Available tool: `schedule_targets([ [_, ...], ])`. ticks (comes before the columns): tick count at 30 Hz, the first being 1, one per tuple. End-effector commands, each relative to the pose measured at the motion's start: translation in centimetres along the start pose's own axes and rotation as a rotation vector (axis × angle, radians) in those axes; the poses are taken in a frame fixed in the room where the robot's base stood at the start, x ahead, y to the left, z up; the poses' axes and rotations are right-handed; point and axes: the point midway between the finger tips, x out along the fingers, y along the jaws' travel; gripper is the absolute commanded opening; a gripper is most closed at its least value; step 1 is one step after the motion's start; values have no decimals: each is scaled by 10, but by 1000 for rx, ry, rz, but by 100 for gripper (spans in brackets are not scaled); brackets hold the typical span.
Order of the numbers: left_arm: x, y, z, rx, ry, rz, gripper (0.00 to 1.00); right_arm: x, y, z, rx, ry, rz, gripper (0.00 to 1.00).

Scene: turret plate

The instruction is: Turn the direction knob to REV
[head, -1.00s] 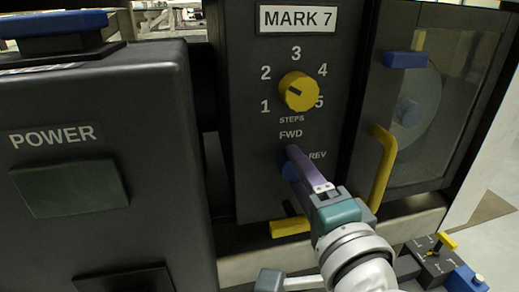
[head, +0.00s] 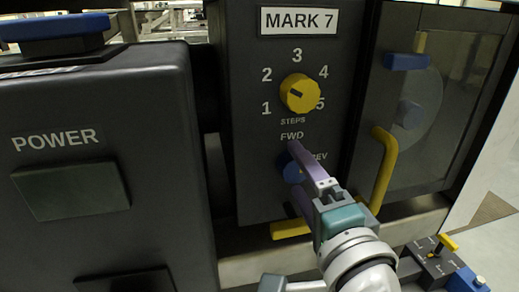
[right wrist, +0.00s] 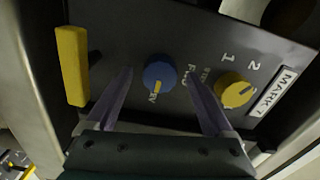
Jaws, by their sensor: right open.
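The blue direction knob (head: 291,173) is on the dark MARK 7 panel, below the FWD label (head: 292,136) and partly hidden by my right gripper's finger in the head view. The right wrist view shows the whole knob (right wrist: 160,73), its yellow mark pointing toward the REV label (right wrist: 153,98). My right gripper (head: 297,174) is open, with one purple finger on each side of the knob and a visible gap to it in the right wrist view (right wrist: 160,82). My left gripper is out of view.
The yellow STEPS knob (head: 300,93) sits above. A yellow handle (head: 382,170) and a glazed door (head: 440,110) are to the right. A yellow bar (head: 290,228) is below the panel. The POWER box (head: 110,220) stands on the left.

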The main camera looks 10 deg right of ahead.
Motion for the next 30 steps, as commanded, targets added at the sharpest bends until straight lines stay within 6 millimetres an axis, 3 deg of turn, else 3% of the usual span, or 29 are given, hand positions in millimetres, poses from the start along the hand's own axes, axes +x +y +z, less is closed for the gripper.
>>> schedule_targets([
  [9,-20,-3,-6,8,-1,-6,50,-60,-2,0,-1,-2,5,86],
  [15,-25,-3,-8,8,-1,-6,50,-89,-1,0,-1,-2,3,86],
  [27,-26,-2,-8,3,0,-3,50,-96,-1,0,1,-2,1,86],
  [30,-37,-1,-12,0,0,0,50,-95,-13,2,-13,-21,4,86],
])
